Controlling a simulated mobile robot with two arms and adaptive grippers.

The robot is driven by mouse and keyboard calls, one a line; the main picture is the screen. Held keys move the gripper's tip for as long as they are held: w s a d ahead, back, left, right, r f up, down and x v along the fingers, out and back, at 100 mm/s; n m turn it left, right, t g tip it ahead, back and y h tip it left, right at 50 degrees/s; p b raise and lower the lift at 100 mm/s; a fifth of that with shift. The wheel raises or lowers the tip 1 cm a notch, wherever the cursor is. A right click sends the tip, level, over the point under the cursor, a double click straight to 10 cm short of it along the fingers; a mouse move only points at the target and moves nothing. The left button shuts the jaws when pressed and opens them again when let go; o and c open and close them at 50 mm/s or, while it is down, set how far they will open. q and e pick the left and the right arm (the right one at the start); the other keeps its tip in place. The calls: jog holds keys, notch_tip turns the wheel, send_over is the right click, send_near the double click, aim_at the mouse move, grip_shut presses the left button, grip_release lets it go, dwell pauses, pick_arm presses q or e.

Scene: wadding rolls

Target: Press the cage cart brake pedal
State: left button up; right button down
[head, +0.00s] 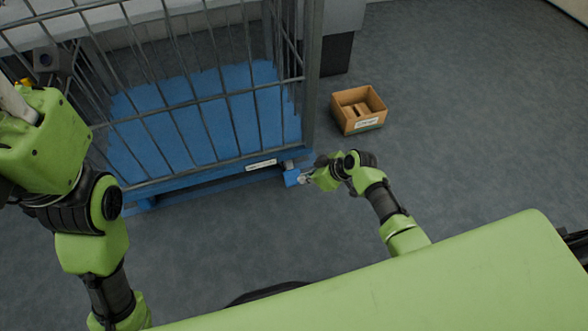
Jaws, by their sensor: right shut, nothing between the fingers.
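The cage cart (205,118) stands at upper left, with grey wire walls and a blue base. A small blue pedal (292,177) sticks out at the base's near right corner. My right gripper (303,180) is shut and empty, with its tips at the pedal; they look to be touching or very close, I cannot tell which. The gripper hides part of the pedal's right side. My left arm is at the left edge, in front of the cart's left side, and its fingers cannot be made out.
An open cardboard box (358,108) with a white label sits on the floor right of the cart. The grey floor (480,120) at right is clear.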

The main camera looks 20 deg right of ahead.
jog(key=shift+s+d+r, duration=0.2)
jog(key=shift+s+d, duration=0.1)
jog(key=shift+s, duration=0.15)
jog(key=v, duration=1.2)
